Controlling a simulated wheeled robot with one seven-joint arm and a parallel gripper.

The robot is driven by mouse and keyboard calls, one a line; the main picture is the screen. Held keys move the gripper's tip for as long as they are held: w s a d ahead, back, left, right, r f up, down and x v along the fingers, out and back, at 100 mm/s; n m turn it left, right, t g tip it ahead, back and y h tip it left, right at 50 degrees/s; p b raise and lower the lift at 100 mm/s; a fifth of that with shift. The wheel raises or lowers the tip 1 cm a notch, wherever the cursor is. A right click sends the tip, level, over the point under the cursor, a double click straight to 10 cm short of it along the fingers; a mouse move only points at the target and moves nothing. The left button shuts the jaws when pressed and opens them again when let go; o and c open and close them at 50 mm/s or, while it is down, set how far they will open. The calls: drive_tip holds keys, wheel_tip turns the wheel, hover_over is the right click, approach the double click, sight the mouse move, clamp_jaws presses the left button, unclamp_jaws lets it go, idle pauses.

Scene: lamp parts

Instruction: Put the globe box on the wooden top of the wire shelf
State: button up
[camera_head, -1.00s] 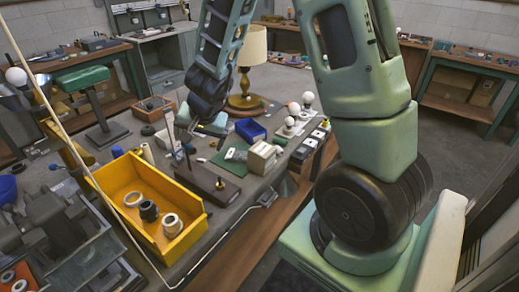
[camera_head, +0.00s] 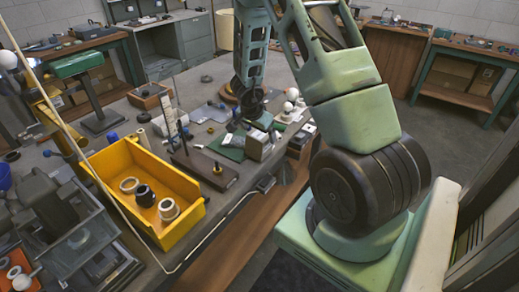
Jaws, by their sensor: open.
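The cream box may be the globe box, but no label is readable and I cannot be sure. I cannot make out a wire shelf with a wooden top in this view.
A yellow bin (camera_head: 187,181) with several rings stands at the bench's near edge. A brown board (camera_head: 208,172) with an upright rod lies beside it. White bulbs (camera_head: 292,95) stand right of my gripper. A lamp (camera_head: 225,30) is partly hidden behind my arm. Floor shows at right.

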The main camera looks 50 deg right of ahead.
drive_tip(key=shift+b+x, duration=1.4)
drive_tip(key=shift+x, duration=1.7)
drive_tip(key=shift+a, duration=0.1)
drive_tip(key=shift+c, duration=0.3)
drive_tip(key=c, duration=1.3)
